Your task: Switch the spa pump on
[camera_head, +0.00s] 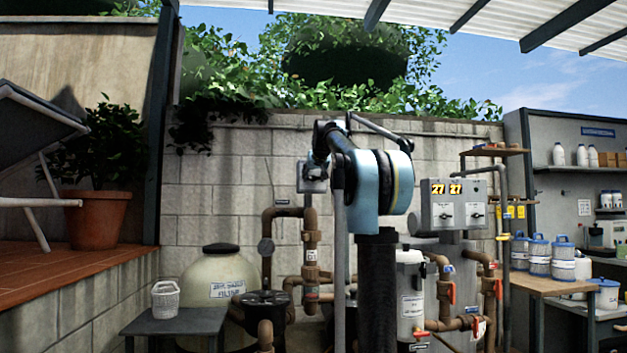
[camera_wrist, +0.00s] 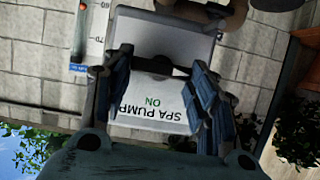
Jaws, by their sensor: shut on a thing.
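The spa pump switch box (camera_wrist: 160,112) fills the middle of the wrist view, tilted in the picture. A dark switch handle (camera_wrist: 181,72) shows partly between the fingers. My gripper (camera_wrist: 160,70) has its two blue-grey ribbed fingers on either side of it, shut on the handle; the contact is partly hidden. In the head view the switch box (camera_head: 313,184) is on the block wall, with my dark wrist in front of its upper part. The handle's exact position is hard to tell.
A thermometer-like scale (camera_wrist: 93,35) is beside the box. Brown pipes (camera_head: 311,240) run below it. A grey control panel (camera_head: 454,205) showing "27 27" stands right of my arm. A filter tank (camera_head: 215,275) and a small table (camera_head: 175,325) with a white basket are at left.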

